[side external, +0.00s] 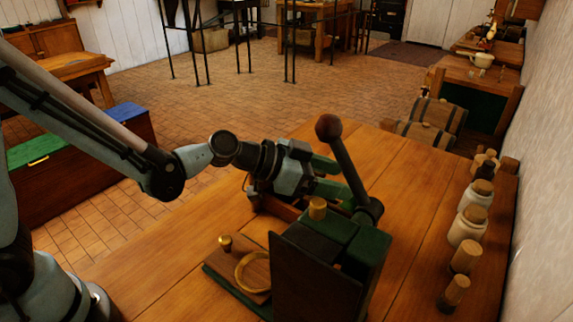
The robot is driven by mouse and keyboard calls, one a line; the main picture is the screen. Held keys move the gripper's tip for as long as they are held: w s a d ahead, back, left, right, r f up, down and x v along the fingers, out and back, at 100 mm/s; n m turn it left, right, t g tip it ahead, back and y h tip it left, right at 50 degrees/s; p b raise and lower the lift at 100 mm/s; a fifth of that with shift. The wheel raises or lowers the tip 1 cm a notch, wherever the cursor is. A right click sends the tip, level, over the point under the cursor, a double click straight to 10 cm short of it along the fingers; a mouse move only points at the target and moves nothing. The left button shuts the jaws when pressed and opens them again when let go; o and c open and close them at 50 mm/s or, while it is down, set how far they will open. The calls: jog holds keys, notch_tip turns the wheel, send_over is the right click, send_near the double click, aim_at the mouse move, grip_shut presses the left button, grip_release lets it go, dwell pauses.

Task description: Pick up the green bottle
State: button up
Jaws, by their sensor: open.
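No green bottle can be made out with certainty in the side external view. My gripper (324,177) is low over the wooden table, just behind a dark green box-like device (370,245), pointing right toward its lever. The gripper is open. Two green pieces show at its front end, and I cannot tell whether they are its fingers or part of something else. The device and its lever hide part of the space around the fingertips. I see nothing held.
The lever (347,165) with a round brown knob rises close to my gripper. A small wooden base (225,285) with a brass ring lies in front. Several cork-topped jars (466,226) line the table's right side by the wall. Table between device and jars is clear.

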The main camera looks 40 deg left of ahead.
jog(key=shift+x, duration=1.8)
jog(key=shift+r, duration=0.1)
grip_shut()
